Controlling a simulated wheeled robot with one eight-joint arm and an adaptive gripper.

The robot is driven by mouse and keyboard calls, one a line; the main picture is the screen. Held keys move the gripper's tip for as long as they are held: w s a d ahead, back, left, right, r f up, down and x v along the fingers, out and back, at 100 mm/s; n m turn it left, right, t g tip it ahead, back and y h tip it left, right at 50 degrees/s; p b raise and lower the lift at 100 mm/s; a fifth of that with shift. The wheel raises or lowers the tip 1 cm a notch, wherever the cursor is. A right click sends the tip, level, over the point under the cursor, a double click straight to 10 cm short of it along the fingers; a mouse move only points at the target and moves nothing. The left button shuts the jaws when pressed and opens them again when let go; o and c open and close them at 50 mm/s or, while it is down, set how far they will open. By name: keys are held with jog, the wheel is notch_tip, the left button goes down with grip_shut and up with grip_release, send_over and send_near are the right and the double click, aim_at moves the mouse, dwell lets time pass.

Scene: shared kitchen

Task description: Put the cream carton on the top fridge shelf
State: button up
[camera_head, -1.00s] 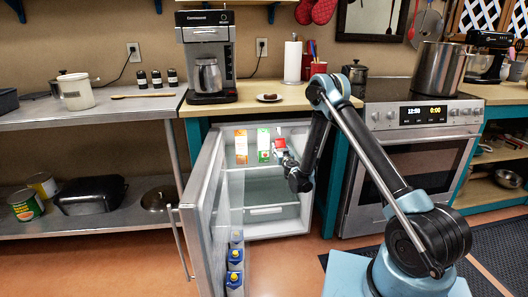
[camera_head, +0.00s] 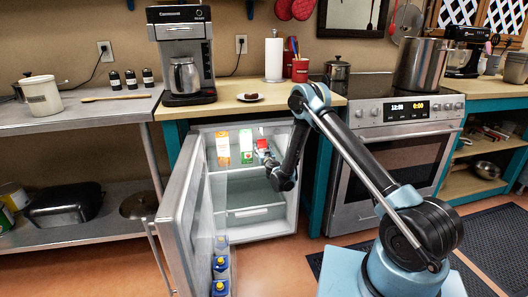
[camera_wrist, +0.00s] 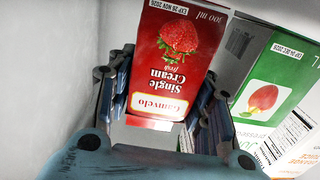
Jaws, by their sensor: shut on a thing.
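The cream carton is red and white with a strawberry and the words "Single Cream". In the wrist view the cream carton (camera_wrist: 175,60) stands between the fingers of my gripper (camera_wrist: 160,100), which is shut on it. In the head view the small red carton (camera_head: 262,145) is inside the open fridge, at the right of the upper shelf, with my gripper (camera_head: 268,158) at its front. The open fridge (camera_head: 287,215) has a top shelf (camera_head: 230,172) near the carton's height. I cannot tell whether the carton's base touches the shelf.
A green-and-white carton (camera_head: 246,145) stands just left of the cream carton and shows in the wrist view (camera_wrist: 270,85). An orange-and-white carton (camera_head: 223,147) is further left. The fridge door (camera_head: 185,215) stands open, with blue bottles (camera_head: 221,265) in its rack.

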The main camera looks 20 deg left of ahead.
jog(key=o, duration=1.1)
jog(key=shift+o, duration=0.2)
